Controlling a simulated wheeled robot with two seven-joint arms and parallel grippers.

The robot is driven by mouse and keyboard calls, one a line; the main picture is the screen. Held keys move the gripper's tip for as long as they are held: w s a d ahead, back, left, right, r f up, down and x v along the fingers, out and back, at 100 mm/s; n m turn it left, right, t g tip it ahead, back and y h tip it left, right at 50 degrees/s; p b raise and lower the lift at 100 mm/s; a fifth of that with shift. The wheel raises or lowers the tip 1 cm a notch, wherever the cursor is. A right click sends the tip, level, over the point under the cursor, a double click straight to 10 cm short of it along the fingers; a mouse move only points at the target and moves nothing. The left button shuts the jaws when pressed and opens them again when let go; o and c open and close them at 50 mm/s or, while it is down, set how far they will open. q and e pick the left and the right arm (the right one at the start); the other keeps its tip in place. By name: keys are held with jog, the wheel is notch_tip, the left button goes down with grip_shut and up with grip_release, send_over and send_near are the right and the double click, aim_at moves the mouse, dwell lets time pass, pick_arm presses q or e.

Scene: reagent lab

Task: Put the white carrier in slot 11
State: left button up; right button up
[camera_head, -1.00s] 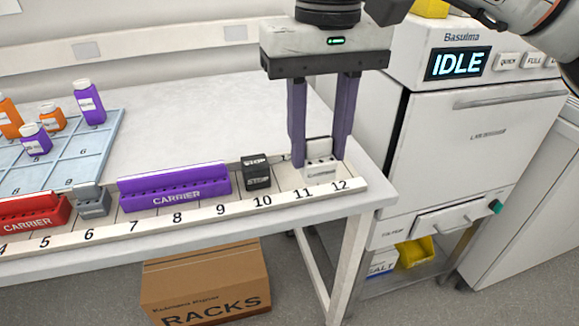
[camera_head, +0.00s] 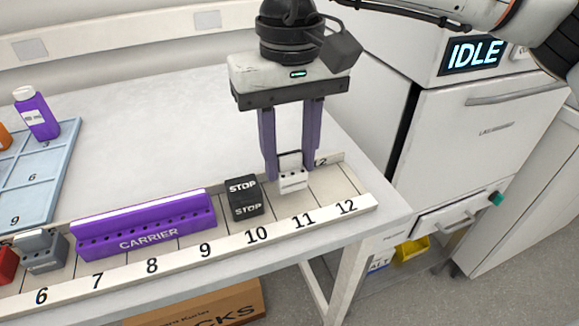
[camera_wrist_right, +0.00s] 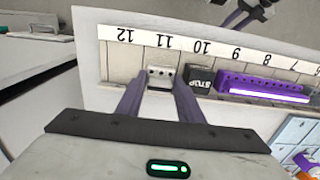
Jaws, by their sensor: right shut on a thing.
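The small white carrier (camera_head: 292,182) is upright between the fingers of my right gripper (camera_head: 291,172), which is shut on it. It lines up with slot 11 (camera_head: 304,207) of the numbered rail, right of the black STOP block. In the head view bare slot floor shows in front of it; I cannot tell whether its base touches. In the right wrist view the carrier (camera_wrist_right: 160,75) sits between the purple fingers, beside the number 11. What looks like my left gripper (camera_wrist_right: 238,18) shows at that view's top edge; its opening is unclear.
The black STOP block (camera_head: 244,198) stands in slot 10, close to the carrier's left. A long purple carrier (camera_head: 145,226) spans slots 7 to 9. A grey block (camera_head: 41,251) stands near slot 6. Slot 12 (camera_head: 340,185) looks empty.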

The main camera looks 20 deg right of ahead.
aim_at(289, 153)
jog(key=shift+f, duration=1.45)
jog(key=o, duration=1)
jog(key=shift+o, duration=0.2)
jog(key=shift+r, duration=0.1)
notch_tip(289, 153, up, 12)
jog(key=shift+r+p, duration=0.15)
jog(key=shift+p, duration=0.4)
